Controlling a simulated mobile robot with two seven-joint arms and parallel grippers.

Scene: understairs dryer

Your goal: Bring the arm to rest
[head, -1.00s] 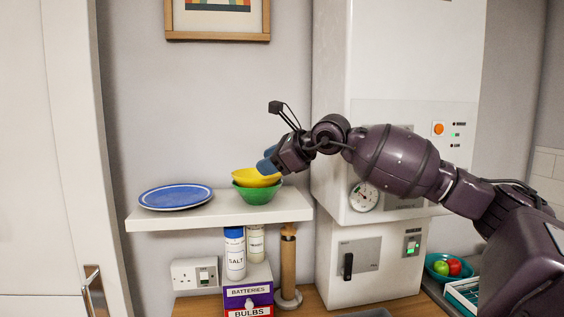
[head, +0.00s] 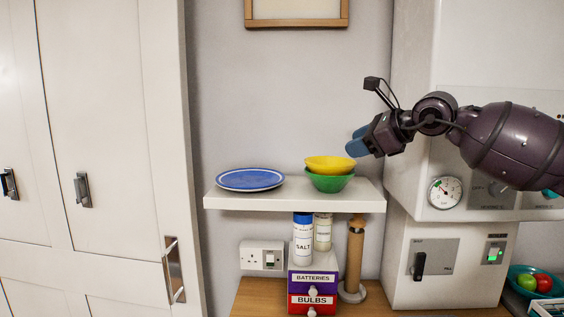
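My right arm reaches in from the right edge, in front of the white boiler (head: 460,60). My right gripper (head: 357,145) points left with blue fingertips, up and to the right of the bowls. Its fingers overlap from this angle, so I cannot see a gap between them. A yellow bowl (head: 330,164) sits in a green bowl (head: 330,184) on the white shelf (head: 230,200). The gripper appears apart from the bowls. My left gripper is not in view.
A blue plate (head: 249,179) lies on the shelf's left. Below stand a salt container (head: 302,245), a battery and bulb drawer box (head: 312,281) and a paper-roll holder (head: 354,255). A white cupboard (head: 110,120) fills the left. A fruit bowl (head: 522,279) sits lower right.

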